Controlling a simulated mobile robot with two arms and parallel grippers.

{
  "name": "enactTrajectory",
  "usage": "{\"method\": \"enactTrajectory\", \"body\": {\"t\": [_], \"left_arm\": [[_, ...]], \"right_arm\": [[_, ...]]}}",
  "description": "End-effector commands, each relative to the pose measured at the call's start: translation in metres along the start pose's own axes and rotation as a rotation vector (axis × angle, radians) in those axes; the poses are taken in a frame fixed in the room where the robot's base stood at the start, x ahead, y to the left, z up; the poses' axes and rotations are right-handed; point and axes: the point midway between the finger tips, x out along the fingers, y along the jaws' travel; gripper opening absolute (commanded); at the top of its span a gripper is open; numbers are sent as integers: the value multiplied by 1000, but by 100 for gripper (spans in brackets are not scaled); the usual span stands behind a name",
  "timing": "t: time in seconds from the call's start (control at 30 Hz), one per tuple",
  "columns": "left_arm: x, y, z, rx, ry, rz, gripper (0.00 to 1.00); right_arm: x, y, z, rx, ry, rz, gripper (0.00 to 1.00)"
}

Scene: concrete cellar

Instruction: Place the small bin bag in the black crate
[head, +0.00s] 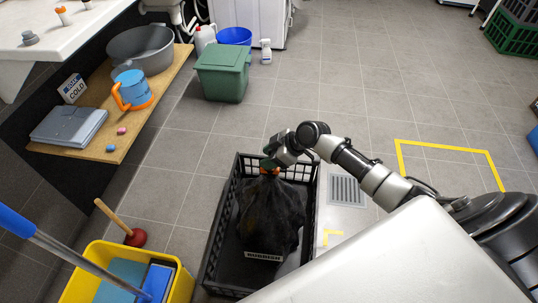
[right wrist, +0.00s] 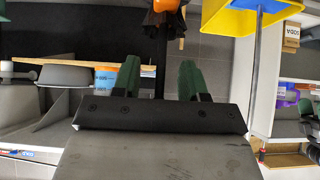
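The black crate (head: 212,245) stands on the tiled floor, with slotted walls. The small bin bag (head: 268,215), black with an orange tie at its neck, is upright inside the crate's walls. A white "RUBBISH" label shows at the bag's near side. My right gripper (head: 270,163) is just above the orange tie. In the right wrist view its green fingers (right wrist: 157,68) are apart with nothing held between them. The bag's gathered top and orange tie (right wrist: 166,8) show beyond the fingertips. My left gripper is not in view.
A yellow bucket (head: 183,285) and a plunger (head: 134,237) stand left of the crate. A green lidded bin (head: 222,75) is behind it. A wooden shelf (head: 105,140) holds a blue jug. A floor grate (head: 347,190) lies to the right, with open floor beyond.

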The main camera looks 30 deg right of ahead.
Motion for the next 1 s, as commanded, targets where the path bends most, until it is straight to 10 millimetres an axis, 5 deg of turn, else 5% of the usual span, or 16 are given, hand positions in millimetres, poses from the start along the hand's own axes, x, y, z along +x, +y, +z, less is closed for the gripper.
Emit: {"method": "enactTrajectory", "body": {"t": [0.4, 1.0], "left_arm": [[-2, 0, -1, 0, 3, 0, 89], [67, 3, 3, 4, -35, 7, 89]], "right_arm": [[-8, 1, 0, 0, 0, 2, 50], [-114, 0, -1, 0, 0, 0, 50]]}}
